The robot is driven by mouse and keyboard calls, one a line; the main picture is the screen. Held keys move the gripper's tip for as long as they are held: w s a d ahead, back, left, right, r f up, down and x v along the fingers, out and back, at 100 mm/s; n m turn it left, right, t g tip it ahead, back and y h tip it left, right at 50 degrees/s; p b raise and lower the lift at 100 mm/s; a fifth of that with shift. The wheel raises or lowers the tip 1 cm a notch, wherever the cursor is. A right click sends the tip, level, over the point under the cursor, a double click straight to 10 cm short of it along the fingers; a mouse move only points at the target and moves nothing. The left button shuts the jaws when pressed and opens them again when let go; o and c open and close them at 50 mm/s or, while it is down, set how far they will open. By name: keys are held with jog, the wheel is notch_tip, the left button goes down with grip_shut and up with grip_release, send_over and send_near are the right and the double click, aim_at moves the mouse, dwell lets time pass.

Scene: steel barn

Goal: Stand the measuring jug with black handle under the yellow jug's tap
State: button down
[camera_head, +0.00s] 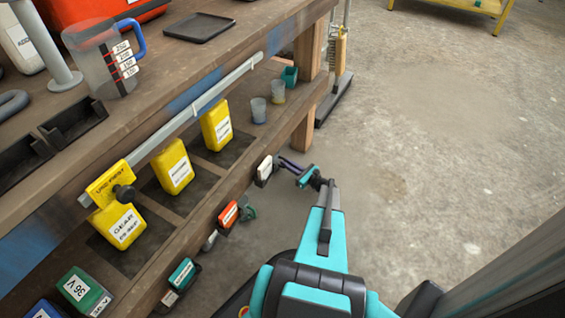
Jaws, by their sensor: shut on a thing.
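Three yellow jugs stand on the lower shelf: one marked GEAR (122,228), a middle one (174,168) and a far one (216,126). A black knob-like tap (123,193) shows by the top of the GEAR jug, next to a yellow USE FIRST sign (110,180). My gripper (289,164) is in front of the shelf's far part, low over the floor side, with its fingers toward a small white and black piece (265,170). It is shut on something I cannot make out. I cannot clearly see a measuring jug with a black handle.
A clear measuring jug with a blue handle (104,62) stands on the bench top near a black tray (199,27). Small cups (258,110) stand on the lower shelf. Coloured labelled items (229,214) line its front edge. Open concrete floor (430,150) lies right.

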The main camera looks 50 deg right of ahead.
jog(key=w, duration=0.2)
jog(key=w+b, duration=0.1)
jog(key=shift+w+a+f, duration=0.15)
jog(key=shift+w, duration=0.2)
jog(key=shift+f+b, duration=0.45)
jog(key=shift+f, duration=0.2)
jog(key=c, duration=1.8)
grip_release()
jog(key=shift+r, duration=0.15)
jog(key=shift+s+r, duration=0.1)
jog(key=shift+s, duration=0.3)
jog(key=s+p, duration=0.1)
jog(key=s, duration=0.2)
jog(key=s+p, duration=0.1)
jog(key=s, duration=0.3)
jog(key=s+p, duration=0.1)
jog(key=s, duration=0.3)
jog(key=shift+d, duration=0.3)
